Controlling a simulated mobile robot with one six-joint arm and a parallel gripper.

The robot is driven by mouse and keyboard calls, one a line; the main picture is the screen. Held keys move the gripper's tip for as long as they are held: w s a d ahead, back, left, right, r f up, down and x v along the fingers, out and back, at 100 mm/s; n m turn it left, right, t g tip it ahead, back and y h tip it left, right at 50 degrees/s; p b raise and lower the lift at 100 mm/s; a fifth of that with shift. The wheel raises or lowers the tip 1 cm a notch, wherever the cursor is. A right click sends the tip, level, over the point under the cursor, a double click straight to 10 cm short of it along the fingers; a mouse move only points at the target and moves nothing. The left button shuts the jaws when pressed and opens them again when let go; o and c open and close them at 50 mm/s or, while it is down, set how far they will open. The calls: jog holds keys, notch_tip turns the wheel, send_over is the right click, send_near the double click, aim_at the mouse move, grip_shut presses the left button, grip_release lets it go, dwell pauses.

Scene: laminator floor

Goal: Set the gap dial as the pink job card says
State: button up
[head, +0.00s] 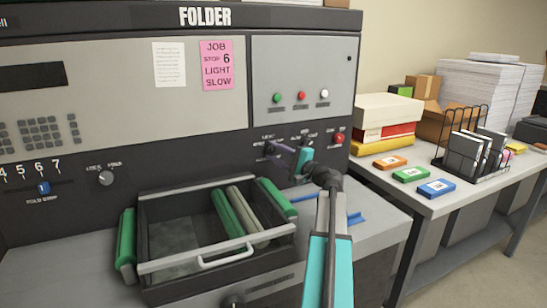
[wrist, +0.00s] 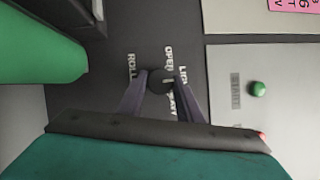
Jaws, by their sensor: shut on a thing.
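The pink job card (head: 217,65) on the folder's front reads JOB, STOP 6, LIGHT, SLOW. The gap dial (wrist: 160,81) is a small dark round knob between my fingers in the wrist view. Around it I read OPEN, LIGHT and partly covered HEAVY lettering. A small pale mark shows on the knob's right side in that view, roughly towards LIGHT; its exact setting is hard to tell. My gripper (wrist: 161,88) is shut on the dial, one finger on each side.
A blue fold-stop slider (head: 43,188) sits near 6. Another knob (head: 106,178) is beside it. A red button (head: 338,138) is right of my gripper. An open tray (head: 212,265) with green rollers juts out below. A side table (head: 450,190) stands at right.

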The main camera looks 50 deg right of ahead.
jog(key=shift+d+r+m, duration=0.1)
jog(key=shift+m, duration=0.2)
jog(key=o, duration=1)
jog(key=shift+o, duration=0.2)
jog(key=shift+s, duration=0.15)
jog(key=s+f+b, duration=0.2)
jog(key=s, duration=1.1)
jog(key=shift+s, duration=0.2)
